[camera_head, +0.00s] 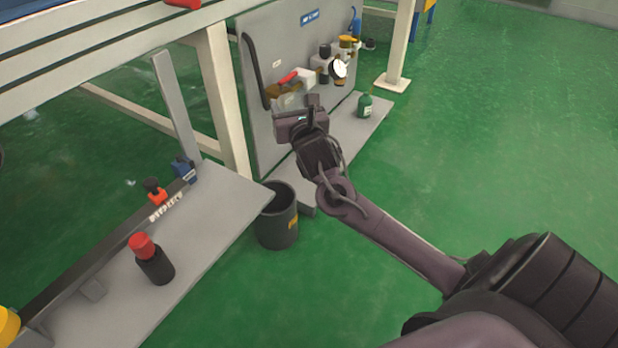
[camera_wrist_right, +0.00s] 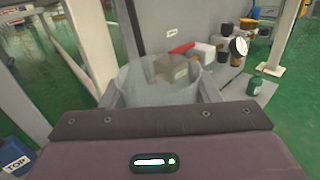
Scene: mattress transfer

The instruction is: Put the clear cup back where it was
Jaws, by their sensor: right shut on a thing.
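My right gripper (camera_head: 303,112) reaches out to the upright grey panel in the head view. In the right wrist view the clear cup (camera_wrist_right: 138,84) sits between the two fingers of this gripper (camera_wrist_right: 158,90), which are shut on it. The cup is see-through and its lower part is hidden by the gripper body. In the head view only a faint part of the cup (camera_head: 291,101) shows beyond the gripper. I cannot tell whether the cup touches anything below it. My left gripper is not in view.
Beyond the cup, the grey panel (camera_head: 282,50) carries several fittings and a round gauge (camera_head: 338,69). A green bottle (camera_head: 365,105) stands on the low ledge at right. A black bin (camera_head: 277,222) is below my gripper. A grey shelf (camera_head: 205,215) at left holds a red-capped bottle (camera_head: 152,262).

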